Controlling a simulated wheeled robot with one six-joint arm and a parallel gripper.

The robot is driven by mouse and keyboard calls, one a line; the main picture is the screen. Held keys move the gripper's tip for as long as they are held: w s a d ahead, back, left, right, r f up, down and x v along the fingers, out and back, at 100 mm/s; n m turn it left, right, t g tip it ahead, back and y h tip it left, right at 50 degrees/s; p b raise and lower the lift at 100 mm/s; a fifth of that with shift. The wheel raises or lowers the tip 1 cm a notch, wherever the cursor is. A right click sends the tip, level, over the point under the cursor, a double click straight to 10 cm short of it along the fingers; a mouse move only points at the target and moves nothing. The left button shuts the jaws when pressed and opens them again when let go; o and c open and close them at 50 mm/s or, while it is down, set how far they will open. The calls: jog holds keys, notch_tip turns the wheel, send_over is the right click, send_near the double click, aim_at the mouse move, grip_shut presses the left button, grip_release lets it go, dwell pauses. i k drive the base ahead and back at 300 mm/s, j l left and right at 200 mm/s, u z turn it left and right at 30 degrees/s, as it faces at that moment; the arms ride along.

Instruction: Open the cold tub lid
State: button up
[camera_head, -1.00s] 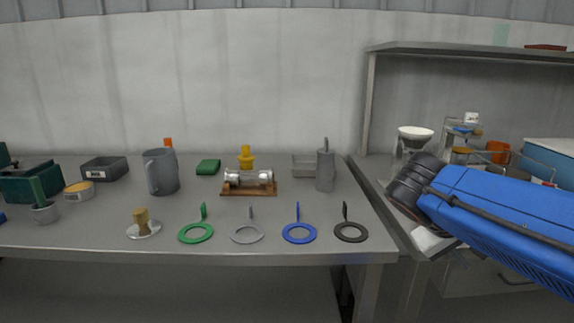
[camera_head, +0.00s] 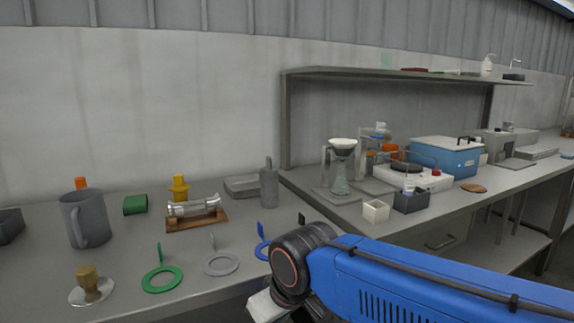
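A blue tub (camera_head: 436,160) stands on the right-hand bench, right of the middle of the view. I take it to be the cold tub. Its pale grey lid (camera_head: 432,143) lies flat on top and looks closed, with a black handle on it. My blue arm with its black joint crosses the lower right, in front of the bench and well apart from the tub. A pale part of my arm shows below the joint at the bottom edge. My gripper's fingers are not in view.
A white tray with glassware, a small white box (camera_head: 375,211) and a dark grey box (camera_head: 411,202) stand before the tub. A brown disc (camera_head: 473,187) lies right of them. A shelf (camera_head: 400,74) runs above. The left bench holds coloured rings and a grey jug (camera_head: 85,219).

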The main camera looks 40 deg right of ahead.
aim_at(450, 142)
jog(key=l+z, duration=0.8)
jog(key=z, duration=0.15)
jog(key=l+z, duration=0.2)
jog(key=z, duration=0.25)
jog(key=i+l+z, duration=0.15)
jog(key=z, duration=0.35)
jog(key=i+l+z, duration=0.1)
jog(key=z, duration=0.35)
jog(key=i+l+z, duration=0.3)
jog(key=i+l+u, duration=0.15)
jog(key=u, duration=0.3)
jog(key=i+l+u, duration=0.2)
jog(key=u, duration=0.25)
jog(key=i+l+u, duration=0.25)
jog(key=l+u, duration=0.3)
jog(key=i+l+u, duration=0.1)
jog(key=l+u, duration=0.15)
